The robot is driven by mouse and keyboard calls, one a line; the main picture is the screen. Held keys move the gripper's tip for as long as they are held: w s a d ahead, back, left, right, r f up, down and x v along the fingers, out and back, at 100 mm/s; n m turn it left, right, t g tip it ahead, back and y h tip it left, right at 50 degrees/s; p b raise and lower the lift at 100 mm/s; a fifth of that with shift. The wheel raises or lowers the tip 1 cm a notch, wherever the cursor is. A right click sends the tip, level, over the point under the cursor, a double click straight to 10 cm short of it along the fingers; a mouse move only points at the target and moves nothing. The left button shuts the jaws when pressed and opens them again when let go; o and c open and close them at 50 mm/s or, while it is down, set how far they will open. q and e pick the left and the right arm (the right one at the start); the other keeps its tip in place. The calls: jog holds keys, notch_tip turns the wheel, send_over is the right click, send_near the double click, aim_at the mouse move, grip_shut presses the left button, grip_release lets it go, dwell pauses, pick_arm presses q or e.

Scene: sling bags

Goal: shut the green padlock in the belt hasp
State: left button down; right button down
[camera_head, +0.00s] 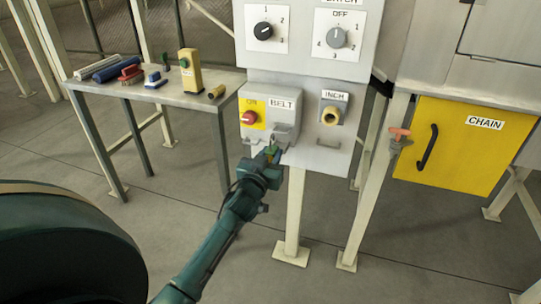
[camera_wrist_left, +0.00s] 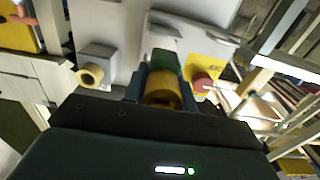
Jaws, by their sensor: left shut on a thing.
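My left gripper (camera_head: 272,153) is at the lower edge of the BELT box (camera_head: 284,104), in front of its grey hasp (camera_head: 282,129). It is shut on the green padlock (camera_head: 270,151). In the left wrist view the padlock (camera_wrist_left: 166,63) shows a green part beyond a rounded brass-yellow part, between the two dark fingers (camera_wrist_left: 162,88). The padlock's far end is close to the hasp. I cannot tell whether its shackle is through the hasp or whether it is closed. My right gripper is not in view.
The red ON button (camera_head: 249,118) is left of the hasp, and the INCH box with its yellow ring (camera_head: 331,115) is to the right. A side table (camera_head: 150,92) holds tools and a yellow block (camera_head: 190,78). A yellow CHAIN door (camera_head: 455,150) stands right.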

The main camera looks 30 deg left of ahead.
aim_at(275, 147)
pick_arm(q)
jog(key=shift+w, duration=0.1)
dwell(0.3)
jog(key=shift+b+x, duration=0.55)
jog(key=shift+x, duration=1.35)
jog(key=shift+b+x, duration=0.75)
jog(key=shift+x, duration=1)
jog(key=shift+f, duration=0.1)
jog(key=shift+c, duration=2.1)
grip_release()
